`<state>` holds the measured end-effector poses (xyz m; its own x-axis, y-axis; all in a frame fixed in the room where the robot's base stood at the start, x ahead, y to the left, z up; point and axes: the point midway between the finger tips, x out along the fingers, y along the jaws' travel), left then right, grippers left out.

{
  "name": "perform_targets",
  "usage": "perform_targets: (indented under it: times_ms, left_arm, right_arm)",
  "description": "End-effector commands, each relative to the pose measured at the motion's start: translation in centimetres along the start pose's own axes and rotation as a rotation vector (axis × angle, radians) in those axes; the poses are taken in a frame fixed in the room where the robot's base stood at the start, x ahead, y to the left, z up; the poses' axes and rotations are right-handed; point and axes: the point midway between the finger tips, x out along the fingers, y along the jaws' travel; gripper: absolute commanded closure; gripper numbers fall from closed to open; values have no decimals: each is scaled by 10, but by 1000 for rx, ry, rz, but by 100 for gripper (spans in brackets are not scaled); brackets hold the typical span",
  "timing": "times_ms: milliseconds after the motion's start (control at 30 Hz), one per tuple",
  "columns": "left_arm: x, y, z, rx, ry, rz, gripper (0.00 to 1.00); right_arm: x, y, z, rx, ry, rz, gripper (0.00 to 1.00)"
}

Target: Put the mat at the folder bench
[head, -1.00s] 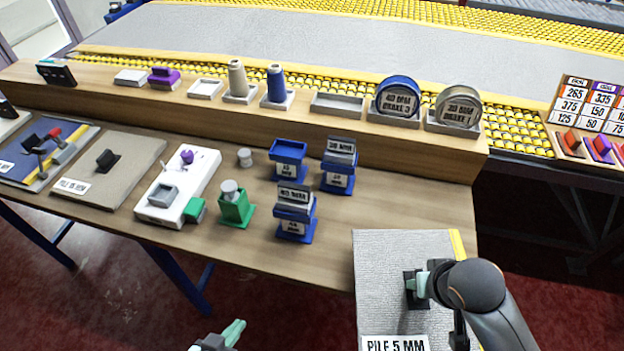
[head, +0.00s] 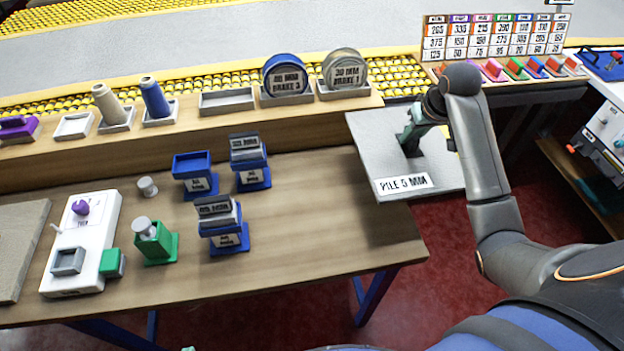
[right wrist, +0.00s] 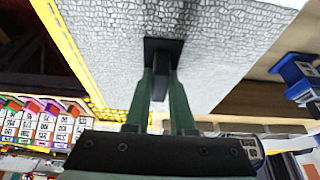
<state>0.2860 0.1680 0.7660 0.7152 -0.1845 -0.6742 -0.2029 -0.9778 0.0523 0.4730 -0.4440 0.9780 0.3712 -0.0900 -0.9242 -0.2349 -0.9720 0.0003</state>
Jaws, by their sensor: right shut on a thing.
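The grey mat (head: 368,128) has a white label reading "PILE 5 MM" and a black handle on top. My right gripper (head: 410,136) is shut on that handle and holds the mat at the right end of the wooden table. Of my left gripper, only a small teal tip (head: 188,348) shows at the bottom edge. I cannot tell for certain which bench is the folder bench.
A bench with a white machine (head: 607,128) stands at the far right. A number board (head: 490,37) with coloured clips stands behind the mat. Tape reels (head: 285,76), spools (head: 155,98), blue stamp-like blocks (head: 195,173) and a white device (head: 82,240) occupy the table. Red floor lies between benches.

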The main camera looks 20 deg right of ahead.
Motion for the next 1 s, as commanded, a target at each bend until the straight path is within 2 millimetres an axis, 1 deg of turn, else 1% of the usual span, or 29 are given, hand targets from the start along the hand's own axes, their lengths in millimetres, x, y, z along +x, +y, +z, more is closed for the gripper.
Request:
perform_targets:
  times_ms: [167, 367, 400, 500, 600, 700, 867, 900, 1000]
  left_arm:
    - [-3, 0, -4, 0, 0, 0, 100]
    - [-7, 1, -7, 0, 0, 0, 100]
    - [-7, 1, -8, 0, 0, 0, 100]
    - [-6, 1, -7, 0, 0, 0, 100]
    - [-6, 1, -7, 0, 0, 0, 100]
    - [-6, 1, -6, -1, 0, 0, 100]
    - [-6, 1, -6, -1, 0, 0, 100]
    - [-6, 1, -6, -1, 0, 0, 100]
    - [-7, 1, -7, -1, 0, 0, 100]
  right_arm:
    - [12, -34, 4, -4, 0, -7, 100]
    - [33, -83, 11, -3, -1, -6, 100]
    - [37, -94, 12, -4, 1, -7, 100]
    - [57, -108, 21, -2, -2, -4, 100]
    - [71, -121, 26, -1, -1, -3, 100]
    - [80, -128, 28, -1, 1, -2, 100]
    - [90, -136, 32, -1, 0, -2, 100]
    - [94, -140, 34, -2, 0, -2, 100]
    - [108, -139, 40, 0, -1, 0, 100]
